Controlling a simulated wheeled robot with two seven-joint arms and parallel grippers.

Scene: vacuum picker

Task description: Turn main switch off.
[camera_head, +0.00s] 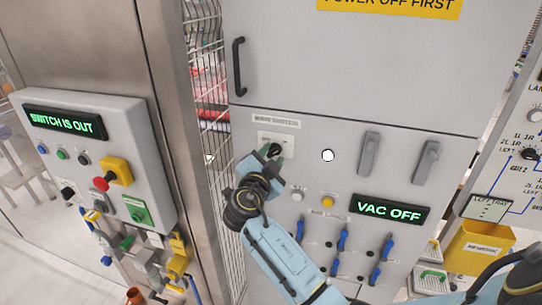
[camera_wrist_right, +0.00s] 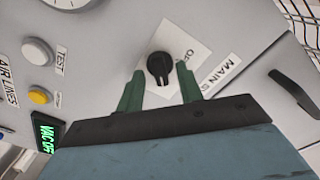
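The main switch (camera_head: 276,149) is a black rotary knob on a white plate, under a label reading MAIN SWITCH on the grey cabinet. In the right wrist view the knob (camera_wrist_right: 160,67) sits between the tips of my right gripper's green fingers (camera_wrist_right: 159,77). A gap shows on both sides of it. My right gripper (camera_head: 273,156) is open and empty in front of the switch, hiding part of it in the head view. I cannot tell how deep the fingers reach around the knob. My left gripper is not in view.
A display (camera_head: 390,209) reads VAC OFF, below two grey handles (camera_head: 369,154). A yellow button (camera_head: 327,202) and several blue-handled valves (camera_head: 342,240) are close to my right arm. A black door handle (camera_head: 239,67) sticks out above. A control box (camera_head: 100,150) stands at left.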

